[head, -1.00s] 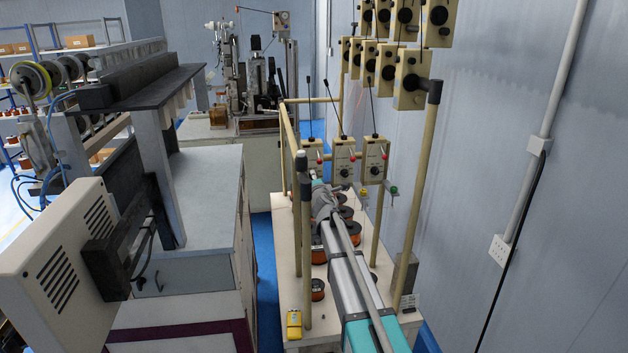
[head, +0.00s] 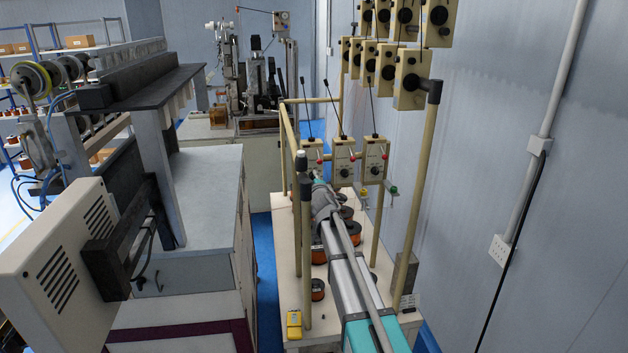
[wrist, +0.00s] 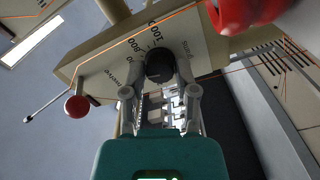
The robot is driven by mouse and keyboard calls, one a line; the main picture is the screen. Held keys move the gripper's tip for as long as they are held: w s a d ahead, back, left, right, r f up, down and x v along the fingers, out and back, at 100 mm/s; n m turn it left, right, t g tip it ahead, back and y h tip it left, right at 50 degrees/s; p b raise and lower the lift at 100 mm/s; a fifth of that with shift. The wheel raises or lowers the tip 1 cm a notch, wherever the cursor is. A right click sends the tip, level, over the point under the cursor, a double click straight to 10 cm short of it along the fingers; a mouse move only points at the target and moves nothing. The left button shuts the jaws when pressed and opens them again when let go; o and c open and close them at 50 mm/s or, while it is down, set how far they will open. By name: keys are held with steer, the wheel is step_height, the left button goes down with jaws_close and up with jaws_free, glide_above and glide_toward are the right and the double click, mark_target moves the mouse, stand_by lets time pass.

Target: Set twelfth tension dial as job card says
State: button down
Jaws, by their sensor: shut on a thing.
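A cream tension unit (wrist: 105,62) fills the upper wrist view, with printed numbers and an orange line on its face. Its black dial (wrist: 158,64) sits between the fingertips of my gripper (wrist: 160,78), which is shut on it. In the head view, three cream units stand in a row: left (head: 312,153), middle (head: 344,158) and right (head: 375,158). My arm reaches toward the left one; the gripper is largely hidden there. No job card can be made out.
A red ball-tipped lever (wrist: 77,107) is left of the dial, and a blurred red object (wrist: 245,12) is close at upper right. Posts (head: 418,190) flank my arm. Copper spools (head: 317,289) and a yellow device (head: 294,324) stand on the cream bench (head: 288,262).

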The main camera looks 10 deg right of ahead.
steer(key=shift+m, duration=0.7)
steer(key=shift+c, duration=1.8)
jaws_free()
steer(key=shift+s, duration=0.15)
steer(key=s, duration=0.7)
steer(key=shift+s, duration=0.1)
